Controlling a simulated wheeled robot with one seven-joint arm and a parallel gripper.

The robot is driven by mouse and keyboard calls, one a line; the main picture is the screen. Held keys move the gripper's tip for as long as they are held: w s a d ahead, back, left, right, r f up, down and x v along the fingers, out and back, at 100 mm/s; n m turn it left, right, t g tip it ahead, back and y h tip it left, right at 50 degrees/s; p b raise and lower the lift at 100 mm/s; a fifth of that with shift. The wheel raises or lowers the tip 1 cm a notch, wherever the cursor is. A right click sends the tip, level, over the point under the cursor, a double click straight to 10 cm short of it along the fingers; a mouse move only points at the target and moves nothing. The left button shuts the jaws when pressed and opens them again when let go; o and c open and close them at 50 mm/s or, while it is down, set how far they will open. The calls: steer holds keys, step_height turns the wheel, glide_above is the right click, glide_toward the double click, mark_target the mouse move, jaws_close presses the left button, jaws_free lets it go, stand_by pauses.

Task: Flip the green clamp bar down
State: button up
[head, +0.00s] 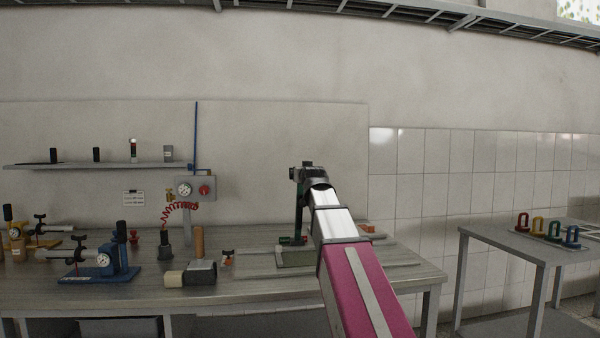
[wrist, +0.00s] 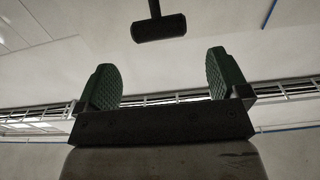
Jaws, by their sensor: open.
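A dark green upright bar (head: 299,218) rises from a grey-green fixture (head: 296,258) on the bench, partly hidden by my arm. It appears to be the green clamp bar, standing raised. My gripper (head: 306,172) is near its top end. In the wrist view, my gripper (wrist: 163,78) is open, its two green padded fingers wide apart with nothing between them. A dark T-shaped piece (wrist: 158,27) shows beyond the fingertips, apart from them. It looks like the bar's end, but its colour is hard to tell.
To the left on the bench (head: 100,292) stand a blue gauge fixture (head: 122,262), a cylinder block (head: 200,272) and a red coiled hose (head: 172,212). A shelf (head: 100,165) is on the wall. A side table (head: 500,240) stands at right.

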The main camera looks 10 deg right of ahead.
steer(key=w, duration=0.9)
steer(key=shift+w, duration=0.1)
steer(key=c, duration=1.3)
